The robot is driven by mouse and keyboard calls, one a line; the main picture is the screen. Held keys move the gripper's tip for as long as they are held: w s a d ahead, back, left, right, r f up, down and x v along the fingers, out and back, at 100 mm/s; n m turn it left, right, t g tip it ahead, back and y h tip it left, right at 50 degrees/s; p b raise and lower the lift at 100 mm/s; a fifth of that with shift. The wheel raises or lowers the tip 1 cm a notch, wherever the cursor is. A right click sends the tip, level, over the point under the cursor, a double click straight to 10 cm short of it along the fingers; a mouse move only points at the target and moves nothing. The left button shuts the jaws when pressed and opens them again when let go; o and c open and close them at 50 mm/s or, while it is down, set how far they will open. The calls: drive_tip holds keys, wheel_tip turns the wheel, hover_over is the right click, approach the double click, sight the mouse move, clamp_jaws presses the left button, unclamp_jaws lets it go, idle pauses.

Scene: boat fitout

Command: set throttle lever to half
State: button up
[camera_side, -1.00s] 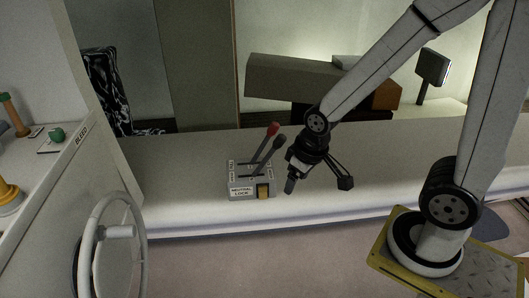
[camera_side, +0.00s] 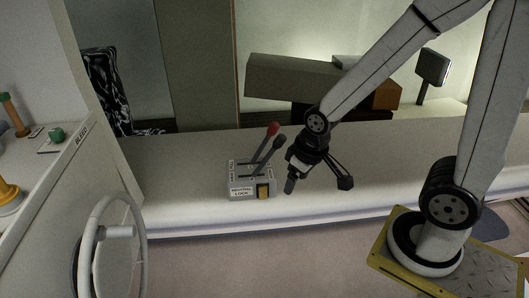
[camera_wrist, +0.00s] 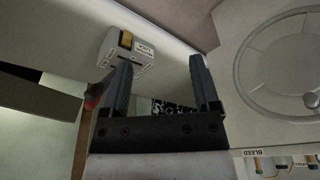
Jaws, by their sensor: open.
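The throttle box (camera_side: 238,186), grey with a "NEUTRAL LOCK" label and a yellow button (camera_side: 263,191), sits on the pale console. Two levers rise from it and lean right: one has a red knob (camera_side: 272,129), the other a dark knob (camera_side: 279,141). I cannot tell which one is the throttle lever. My gripper (camera_side: 290,186) points down just right of the box, apart from it. In the wrist view my gripper (camera_wrist: 157,78) is open and empty. The box (camera_wrist: 124,48) shows beyond the left finger, and the red knob (camera_wrist: 91,102) is left of that finger.
A steering wheel (camera_side: 91,235) stands at the front left. A side panel at far left carries a green knob (camera_side: 57,134) and a yellow fitting (camera_side: 9,196). A monitor (camera_side: 431,67) stands at the back right. The console (camera_side: 185,166) left of the box is clear.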

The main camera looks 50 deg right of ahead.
drive_tip(key=shift+w, duration=0.1)
drive_tip(key=m+t+y, duration=0.2)
drive_tip(key=m+y, duration=0.1)
drive_tip(key=m, duration=2)
approach(276, 123)
drive_tip(key=x, duration=0.4)
drive_tip(key=shift+w+f, duration=0.2)
drive_tip(key=shift+w, duration=0.1)
drive_tip(key=shift+g, duration=0.3)
drive_tip(key=shift+x, duration=3.95)
clamp_jaws()
